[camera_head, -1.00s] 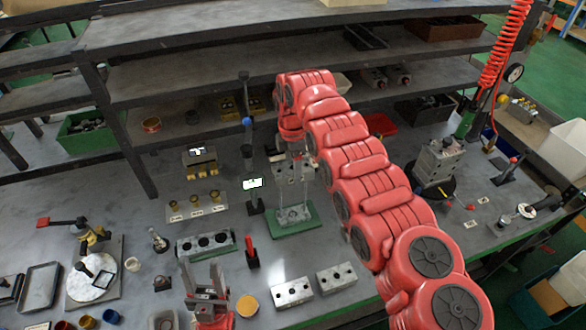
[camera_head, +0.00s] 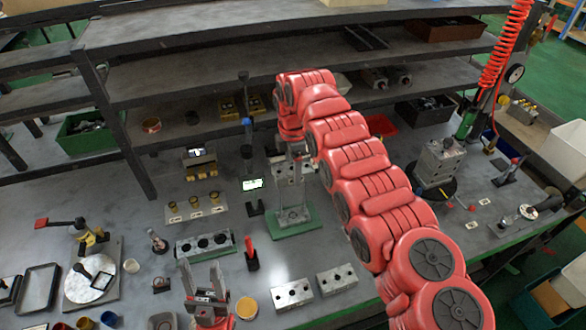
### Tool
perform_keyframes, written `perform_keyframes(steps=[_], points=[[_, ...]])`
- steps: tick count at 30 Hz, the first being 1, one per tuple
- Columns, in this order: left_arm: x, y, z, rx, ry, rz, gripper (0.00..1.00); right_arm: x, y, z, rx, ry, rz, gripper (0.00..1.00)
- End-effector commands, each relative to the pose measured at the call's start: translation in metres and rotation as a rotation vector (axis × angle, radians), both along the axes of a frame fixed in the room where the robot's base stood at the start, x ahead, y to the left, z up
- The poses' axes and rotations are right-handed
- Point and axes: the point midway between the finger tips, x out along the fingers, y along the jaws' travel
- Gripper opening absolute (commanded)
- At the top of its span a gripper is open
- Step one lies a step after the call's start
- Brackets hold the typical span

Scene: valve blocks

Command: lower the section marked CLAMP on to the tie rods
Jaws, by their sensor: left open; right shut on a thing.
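My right gripper (camera_head: 292,138) reaches over from the right with its red arm and points down. It is shut on a grey metal section (camera_head: 287,171) and holds it above the green base plate (camera_head: 312,222). Thin upright tie rods (camera_head: 291,200) stand on a grey block on that plate. The arm hides part of the section, and I cannot tell whether the rods have entered its holes. No CLAMP marking is readable. My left gripper (camera_head: 206,276) is open and empty at the front, pointing up.
Three grey blocks with holes lie nearby: a long one (camera_head: 205,246) and two shorter ones (camera_head: 292,293) (camera_head: 337,280). A blue-topped post (camera_head: 247,145) and a small lit screen (camera_head: 252,184) stand just left of the rods. A red-handled tool (camera_head: 250,253) stands in front.

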Motion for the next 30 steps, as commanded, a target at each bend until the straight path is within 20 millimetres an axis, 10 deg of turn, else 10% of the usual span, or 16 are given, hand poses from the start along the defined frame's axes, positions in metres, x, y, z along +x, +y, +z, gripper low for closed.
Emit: perform_keyframes(steps=[30], points=[[0.0,0.0,-0.01,0.0,0.0,0.0,0.5,0.0,0.0,-0.019,0.001,-0.002,0.0,0.0]])
